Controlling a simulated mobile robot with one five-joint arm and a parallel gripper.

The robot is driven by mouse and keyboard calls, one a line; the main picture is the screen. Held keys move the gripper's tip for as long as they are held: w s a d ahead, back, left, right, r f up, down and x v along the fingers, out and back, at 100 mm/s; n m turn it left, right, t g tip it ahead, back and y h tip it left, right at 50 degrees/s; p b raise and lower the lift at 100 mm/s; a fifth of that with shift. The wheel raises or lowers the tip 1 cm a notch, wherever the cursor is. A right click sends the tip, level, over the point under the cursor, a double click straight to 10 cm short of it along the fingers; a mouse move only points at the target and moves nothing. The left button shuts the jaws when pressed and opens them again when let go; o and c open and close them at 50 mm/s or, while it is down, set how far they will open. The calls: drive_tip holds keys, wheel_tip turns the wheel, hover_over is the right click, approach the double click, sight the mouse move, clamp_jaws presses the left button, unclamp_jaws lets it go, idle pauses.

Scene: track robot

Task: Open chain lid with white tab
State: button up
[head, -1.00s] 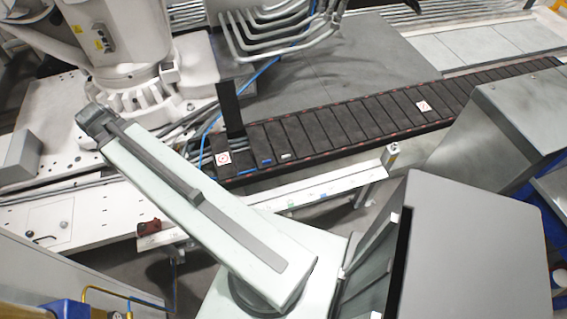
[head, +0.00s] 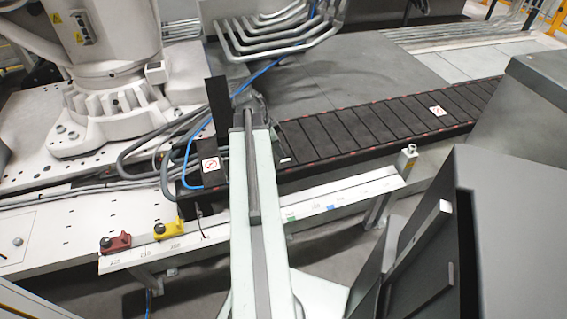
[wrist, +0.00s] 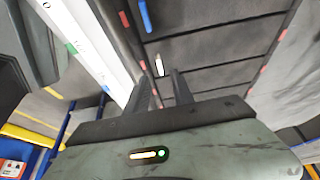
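The black cable chain (head: 345,128) runs from lower left to upper right in the head view, with a row of flat lids. The small white tab (wrist: 159,65) lies on a dark lid (wrist: 205,73) in the wrist view. In the head view a small pale tab (head: 285,159) shows just right of my arm. My gripper (wrist: 163,76) is open and empty, its two fingers apart. The white tab appears just beyond the fingertips, between them. Whether they touch the chain is unclear. In the head view my arm hides the gripper fingers.
A blue tab (wrist: 145,15) marks a neighbouring lid. One black lid (head: 219,108) stands upright at the chain's left end. A white marked rail (head: 340,190) with red (head: 115,243) and yellow (head: 168,229) blocks runs along the front. A grey cabinet (head: 515,225) stands at right.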

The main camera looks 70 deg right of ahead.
sight(286, 161)
drive_tip(key=b+x, duration=0.4)
drive_tip(key=x, duration=0.2)
drive_tip(key=shift+f, duration=0.1)
clamp_jaws()
drive_tip(key=shift+a, duration=0.2)
idle(0.9)
